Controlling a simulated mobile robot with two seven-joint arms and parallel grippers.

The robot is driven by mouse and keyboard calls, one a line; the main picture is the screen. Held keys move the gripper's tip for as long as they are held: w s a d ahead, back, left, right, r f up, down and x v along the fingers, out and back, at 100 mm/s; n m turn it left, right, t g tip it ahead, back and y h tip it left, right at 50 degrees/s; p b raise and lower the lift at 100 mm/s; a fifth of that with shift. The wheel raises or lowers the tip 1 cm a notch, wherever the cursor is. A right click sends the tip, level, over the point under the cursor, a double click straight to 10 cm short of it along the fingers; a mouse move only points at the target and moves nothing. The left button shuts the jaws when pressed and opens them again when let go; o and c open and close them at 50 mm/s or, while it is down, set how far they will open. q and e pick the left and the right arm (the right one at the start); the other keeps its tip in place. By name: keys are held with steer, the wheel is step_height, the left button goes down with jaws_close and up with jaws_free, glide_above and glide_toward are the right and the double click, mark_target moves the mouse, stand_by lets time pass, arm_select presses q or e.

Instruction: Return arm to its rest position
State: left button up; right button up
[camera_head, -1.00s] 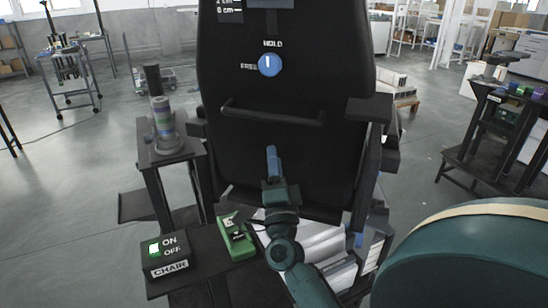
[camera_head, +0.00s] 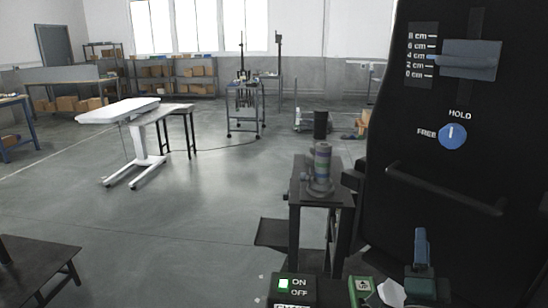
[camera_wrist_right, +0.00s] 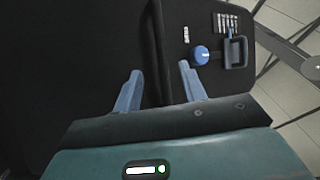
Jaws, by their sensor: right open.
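My right gripper (camera_head: 421,250) shows at the bottom right of the head view, in front of the lower part of the black chair back (camera_head: 440,235). In the right wrist view its two blue fingers (camera_wrist_right: 158,92) are apart, and nothing is gripped. A dark bar, the handle (camera_wrist_right: 155,50), shows in the space between them; how far it is from the fingertips I cannot tell. In the head view the handle (camera_head: 445,190) runs across the panel above the gripper. The blue FREE/HOLD knob (camera_head: 453,136) also shows in the wrist view (camera_wrist_right: 200,55). My left gripper is out of view.
A dark stand (camera_head: 322,200) with a grey cylindrical device (camera_head: 320,170) stands left of the chair back. Below is the ON/OFF box (camera_head: 296,290) with a lit switch and a green box (camera_head: 362,290). A white table (camera_head: 118,110) stands farther left; open floor lies between.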

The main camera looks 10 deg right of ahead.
steer(key=s+a+f+n+y, duration=0.1)
steer(key=a+f+n+y, duration=0.65)
steer(key=n+y, duration=0.2)
steer(key=s+a+f+n+g+y+p, duration=0.1)
steer(key=s+a+f+n+g+y, duration=0.1)
steer(key=s+a+f+n+g, duration=0.3)
steer(key=s+a+f+n+g+y+p, duration=0.1)
steer(key=s+a+f+n+g, duration=0.4)
steer(key=s+f, duration=0.6)
steer(key=a+f+n+y, duration=0.1)
steer(key=a+n, duration=0.1)
steer(key=shift+s+a+f+g, duration=0.2)
steer(key=shift+s+a+g, duration=0.05)
steer(key=shift+a+g, duration=0.15)
steer(key=shift+n, duration=0.25)
steer(key=shift+c, duration=0.5)
steer(key=shift+d, duration=0.15)
